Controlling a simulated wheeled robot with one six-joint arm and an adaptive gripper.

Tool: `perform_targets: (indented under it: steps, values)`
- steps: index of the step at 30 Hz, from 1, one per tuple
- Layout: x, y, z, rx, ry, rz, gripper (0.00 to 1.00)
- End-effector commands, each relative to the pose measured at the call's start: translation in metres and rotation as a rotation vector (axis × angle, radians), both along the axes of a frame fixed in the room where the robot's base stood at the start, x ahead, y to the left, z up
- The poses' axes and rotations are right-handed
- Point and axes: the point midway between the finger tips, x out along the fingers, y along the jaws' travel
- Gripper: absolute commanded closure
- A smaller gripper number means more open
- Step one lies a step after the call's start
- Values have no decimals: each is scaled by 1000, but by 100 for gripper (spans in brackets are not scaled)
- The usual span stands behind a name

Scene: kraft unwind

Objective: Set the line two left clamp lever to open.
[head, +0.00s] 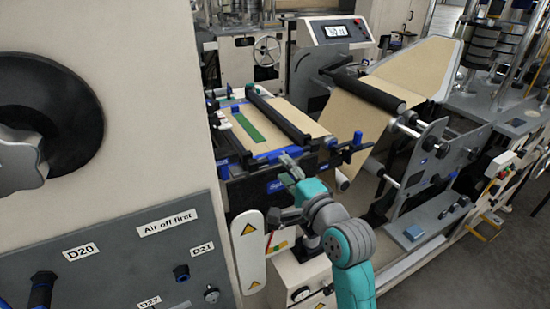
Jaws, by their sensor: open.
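A splice table (300,146) with kraft web and a green strip (249,128) stands ahead of me. A dark clamp bar with blue parts (231,141) runs along its left side. Another dark bar (279,117) runs along its right side. A blue handle-like part (357,141) stands at the front right corner. No line number is readable, and I cannot tell which part is the left clamp lever or its setting.
A white guard with warning triangles (249,250) stands beside my gripper. Rollers and the kraft web (365,110) lie right. Floor is free at far right.

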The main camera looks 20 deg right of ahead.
Motion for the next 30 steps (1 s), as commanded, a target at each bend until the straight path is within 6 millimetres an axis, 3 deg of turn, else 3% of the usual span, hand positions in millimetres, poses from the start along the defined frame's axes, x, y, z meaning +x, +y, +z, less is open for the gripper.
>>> perform_targets:
  steps: [3, 10, 23, 24, 29, 30]
  values:
    - [22, 3, 0, -1, 1, 0, 54]
    - [52, 6, 0, 0, 1, 1, 54]
    - [63, 7, 0, -1, 0, -1, 54]
    - [63, 7, 0, -1, 1, -1, 57]
    - [63, 7, 0, -1, 1, -1, 97]
    - [63, 7, 0, -1, 1, -1, 100]
